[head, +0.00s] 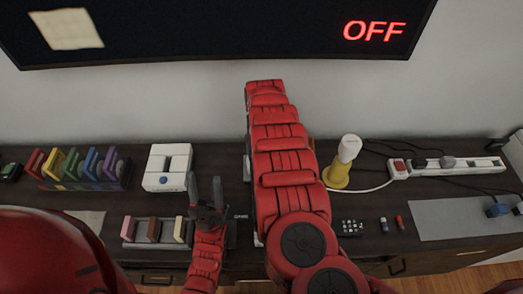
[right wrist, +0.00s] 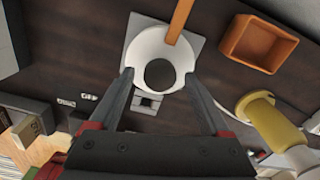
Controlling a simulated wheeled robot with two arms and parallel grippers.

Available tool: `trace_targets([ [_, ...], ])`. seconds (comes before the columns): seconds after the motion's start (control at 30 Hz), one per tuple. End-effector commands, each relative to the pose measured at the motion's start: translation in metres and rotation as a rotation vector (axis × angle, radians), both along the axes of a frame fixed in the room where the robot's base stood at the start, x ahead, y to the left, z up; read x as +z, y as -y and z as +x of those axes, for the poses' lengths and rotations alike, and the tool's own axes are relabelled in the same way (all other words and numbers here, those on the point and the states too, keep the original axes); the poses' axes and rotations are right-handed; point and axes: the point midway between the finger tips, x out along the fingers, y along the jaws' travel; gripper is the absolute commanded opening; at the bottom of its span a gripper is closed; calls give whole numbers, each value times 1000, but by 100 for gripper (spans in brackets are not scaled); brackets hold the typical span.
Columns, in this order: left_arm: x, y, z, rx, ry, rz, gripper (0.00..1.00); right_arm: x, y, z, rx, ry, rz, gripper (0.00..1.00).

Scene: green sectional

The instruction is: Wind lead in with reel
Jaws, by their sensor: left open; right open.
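In the right wrist view, a white ring-shaped body with a dark round centre, which looks like the reel (right wrist: 138,57), rests on a grey plate (right wrist: 196,22). A flat orange strip, possibly the lead (right wrist: 180,18), runs from it to the top edge. My right gripper (right wrist: 158,75) is open, with one fingertip at each side of the white body; whether they touch it I cannot tell. In the head view my red right arm hides that gripper and the reel. My left gripper (head: 206,190) is open and empty, fingers up, in front of a white box with a blue button (head: 167,167).
An orange open box (right wrist: 257,48) and a yellow-and-white spool-like object (head: 338,175) stand right of the reel. A power strip (head: 450,165) with cords lies at the right.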

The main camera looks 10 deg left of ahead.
Motion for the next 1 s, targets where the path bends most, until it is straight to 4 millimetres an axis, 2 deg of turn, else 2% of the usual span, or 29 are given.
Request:
trace_targets([
  [0.13, -1, 0, 0, 0, 0, 0, 50, 6, -1, 0, 1, 1, 0, 81],
  [0.23, -3, 0, 0, 0, 0, 0, 50, 19, -2, 0, 1, 1, 1, 81],
  [0.5, -13, 0, 0, 0, 0, 0, 50, 78, -3, 1, 3, 6, 5, 81],
  [0.7, -19, 0, 0, 0, 0, 0, 50, 109, -1, 0, 0, 0, 0, 81],
  [0.83, -20, 0, 0, 0, 0, 0, 50, 118, 0, 1, -1, 3, 1, 81],
  [1.0, -20, 0, 0, 0, 0, 0, 50, 120, 0, 0, 0, 1, 0, 81],
])
